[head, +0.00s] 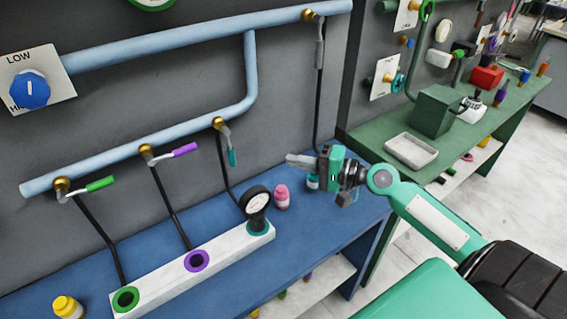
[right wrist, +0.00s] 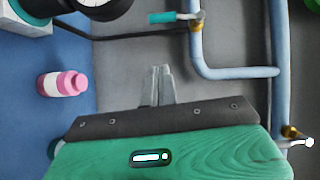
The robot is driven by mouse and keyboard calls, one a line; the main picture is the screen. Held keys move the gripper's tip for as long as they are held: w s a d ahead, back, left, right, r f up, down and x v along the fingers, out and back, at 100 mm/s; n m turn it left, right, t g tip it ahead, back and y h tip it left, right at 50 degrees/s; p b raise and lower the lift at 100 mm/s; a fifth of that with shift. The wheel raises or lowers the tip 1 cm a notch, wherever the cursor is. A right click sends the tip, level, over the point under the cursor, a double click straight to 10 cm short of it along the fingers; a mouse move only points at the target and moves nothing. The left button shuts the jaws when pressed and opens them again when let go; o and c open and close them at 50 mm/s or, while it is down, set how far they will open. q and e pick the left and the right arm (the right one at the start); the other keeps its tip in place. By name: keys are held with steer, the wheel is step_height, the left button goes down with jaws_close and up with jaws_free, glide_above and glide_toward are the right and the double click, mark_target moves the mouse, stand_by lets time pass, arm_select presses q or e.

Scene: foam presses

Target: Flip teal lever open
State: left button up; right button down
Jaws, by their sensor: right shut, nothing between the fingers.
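The teal lever (head: 231,157) hangs down from a brass valve (head: 218,123) on the lower blue pipe in the head view. In the right wrist view the teal lever (right wrist: 165,17) is at the top, beside its valve (right wrist: 197,19). My right gripper (head: 291,160) is to the right of the lever, apart from it, with its fingers pointing left. It also shows in the right wrist view (right wrist: 162,78), shut and empty. My left gripper is not in view.
A green lever (head: 100,184) and a purple lever (head: 185,149) are further left on the pipe. Below stand a gauge (head: 257,203) on a white block (head: 160,273) and a pink bottle (head: 282,198). Black hoses hang from the valves. A grey lever (head: 319,53) hangs at upper right.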

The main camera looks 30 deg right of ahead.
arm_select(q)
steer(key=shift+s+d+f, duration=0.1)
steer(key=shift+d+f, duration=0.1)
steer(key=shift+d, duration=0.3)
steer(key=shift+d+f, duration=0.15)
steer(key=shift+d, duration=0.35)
arm_select(e)
steer(key=shift+s+d, duration=0.45)
steer(key=shift+s, duration=0.15)
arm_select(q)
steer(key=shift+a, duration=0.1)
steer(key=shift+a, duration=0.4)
